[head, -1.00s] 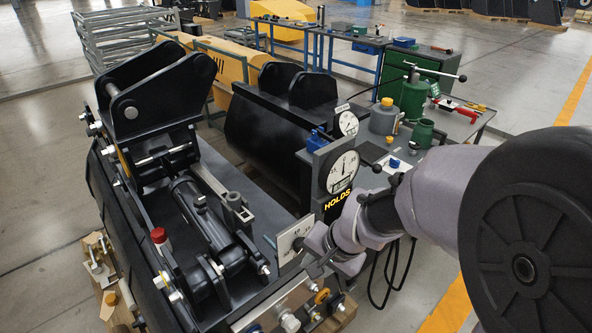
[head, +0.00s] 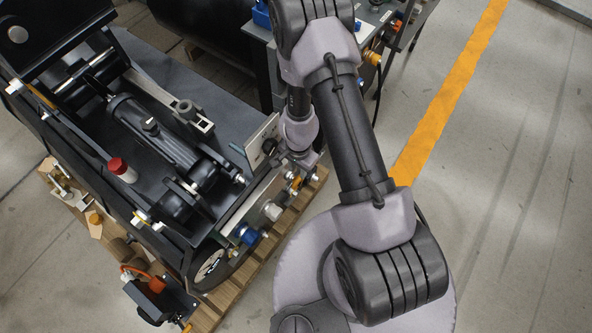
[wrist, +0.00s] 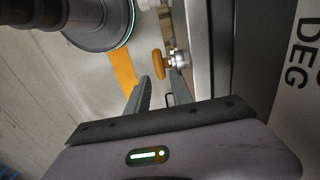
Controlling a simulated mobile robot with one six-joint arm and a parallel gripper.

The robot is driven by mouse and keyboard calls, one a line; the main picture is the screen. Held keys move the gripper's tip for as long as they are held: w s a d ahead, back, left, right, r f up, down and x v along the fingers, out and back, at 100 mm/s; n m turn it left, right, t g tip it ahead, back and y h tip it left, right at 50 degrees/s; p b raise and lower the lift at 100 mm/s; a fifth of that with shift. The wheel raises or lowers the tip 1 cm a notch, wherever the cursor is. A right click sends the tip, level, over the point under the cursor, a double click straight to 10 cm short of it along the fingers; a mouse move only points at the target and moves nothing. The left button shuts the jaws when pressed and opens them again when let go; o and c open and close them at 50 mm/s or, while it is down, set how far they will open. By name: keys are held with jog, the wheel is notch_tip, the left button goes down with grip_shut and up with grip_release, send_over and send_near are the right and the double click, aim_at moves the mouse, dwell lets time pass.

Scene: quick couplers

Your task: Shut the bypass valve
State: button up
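In the head view an orange knob (head: 294,183) sits at the right end of the silver block (head: 272,211), partly hidden by my gripper. My gripper (wrist: 162,84) has its two fingers apart with nothing between them. In the head view my gripper (head: 302,160) is beside the white plate (head: 263,140), above that knob. Contact with the knob does not show.
A blue knob (head: 247,235) is on the block's left part. A red-capped cylinder (head: 121,169) stands on the black machine. A wooden pallet (head: 236,287) lies below. In the wrist view a white panel marked "DEG" (wrist: 297,60) is close on the right. Floor at right is clear.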

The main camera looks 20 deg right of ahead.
aim_at(298, 178)
notch_tip(298, 178, down, 8)
jog(key=b, duration=0.7)
jog(key=shift+s+r, duration=0.1)
jog(key=shift+r, duration=0.35)
jog(key=shift+c, duration=0.2)
grip_shut()
